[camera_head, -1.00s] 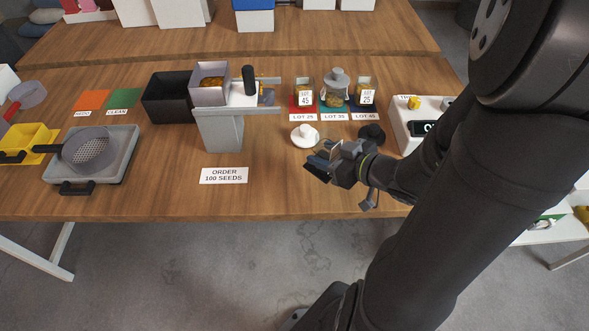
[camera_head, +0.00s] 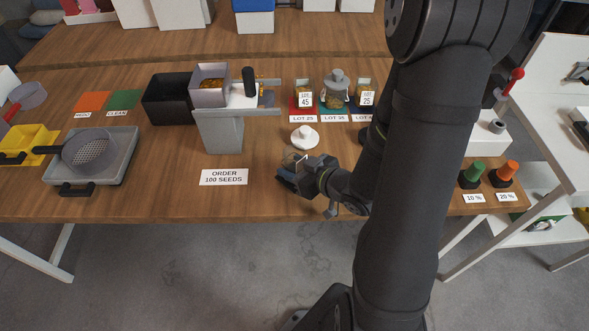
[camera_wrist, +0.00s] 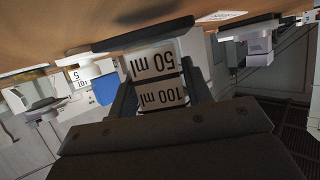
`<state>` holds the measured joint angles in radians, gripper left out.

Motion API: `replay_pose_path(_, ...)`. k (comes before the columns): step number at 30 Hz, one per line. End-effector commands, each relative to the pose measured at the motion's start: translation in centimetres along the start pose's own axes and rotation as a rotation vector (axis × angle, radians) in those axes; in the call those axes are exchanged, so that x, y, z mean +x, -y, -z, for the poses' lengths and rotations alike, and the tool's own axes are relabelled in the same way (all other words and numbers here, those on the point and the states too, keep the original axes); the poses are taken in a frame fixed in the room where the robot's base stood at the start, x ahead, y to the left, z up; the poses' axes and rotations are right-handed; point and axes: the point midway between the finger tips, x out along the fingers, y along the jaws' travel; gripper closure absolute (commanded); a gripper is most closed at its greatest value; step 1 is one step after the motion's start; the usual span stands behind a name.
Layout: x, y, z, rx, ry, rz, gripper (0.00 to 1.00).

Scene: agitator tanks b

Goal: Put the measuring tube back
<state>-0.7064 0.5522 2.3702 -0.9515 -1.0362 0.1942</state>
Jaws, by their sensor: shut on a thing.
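My gripper (camera_head: 292,172) is shut on the measuring tube (camera_head: 293,157), a clear, see-through piece, just above the front half of the table, right of the order card. In the wrist view the two dark fingers of my gripper (camera_wrist: 158,98) stand on either side of the tube's white faces (camera_wrist: 153,63), marked 50 ml and 100 ml. The rest of the tube is hard to make out. I cannot pick out a stand or holder for it.
Lot jars (camera_head: 336,90) stand behind.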

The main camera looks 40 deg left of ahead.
Motion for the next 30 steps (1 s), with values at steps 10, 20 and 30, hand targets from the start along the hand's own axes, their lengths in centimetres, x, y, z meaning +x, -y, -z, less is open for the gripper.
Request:
replay_pose_path(10, 0.6, 0.0, -1.4, -0.001, -0.002, -0.001, 1.0)
replay_pose_path(20, 0.8, 0.0, -1.9, 0.001, 0.0, 0.0, 1.0)
replay_pose_path(30, 1.1, 0.0, -2.8, -0.003, 0.008, 0.002, 1.0)
